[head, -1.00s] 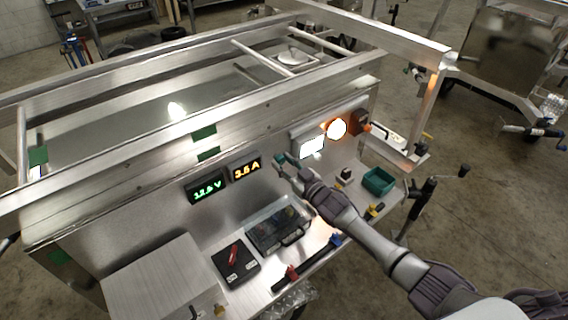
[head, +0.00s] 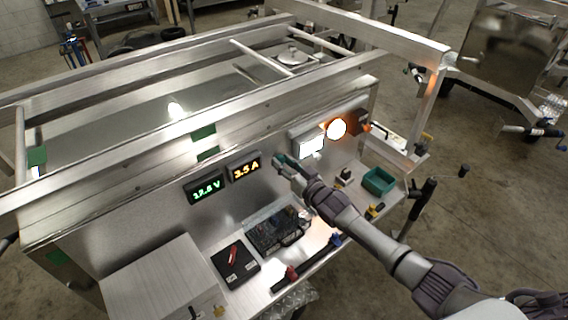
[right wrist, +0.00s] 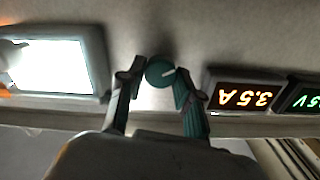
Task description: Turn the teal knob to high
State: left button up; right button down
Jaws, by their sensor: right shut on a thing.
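The teal knob (right wrist: 160,72) is on the grey metal panel, between a lit white screen and the amber display in the right wrist view. It is round with a pale pointer line, which points to the right in that view. My right gripper (right wrist: 159,80) has one finger on each side of the knob and is shut on it. In the head view the right gripper (head: 281,161) reaches the panel and mostly hides the knob. The amber display (head: 245,169) reads 3.5 A and the green display (head: 204,190) shows a voltage. My left gripper is not in view.
A lit white screen (head: 311,143) and a glowing orange lamp (head: 336,128) are right of the knob. The shelf below holds a clear-lidded case (head: 277,230), a black box with a red switch (head: 235,263) and a teal bin (head: 379,181). A metal frame beam (head: 200,137) runs above the panel.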

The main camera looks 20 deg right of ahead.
jog(key=shift+f, duration=0.15)
jog(key=c, duration=0.8)
grip_release()
jog(key=shift+o, duration=0.2)
jog(key=v, duration=1.2)
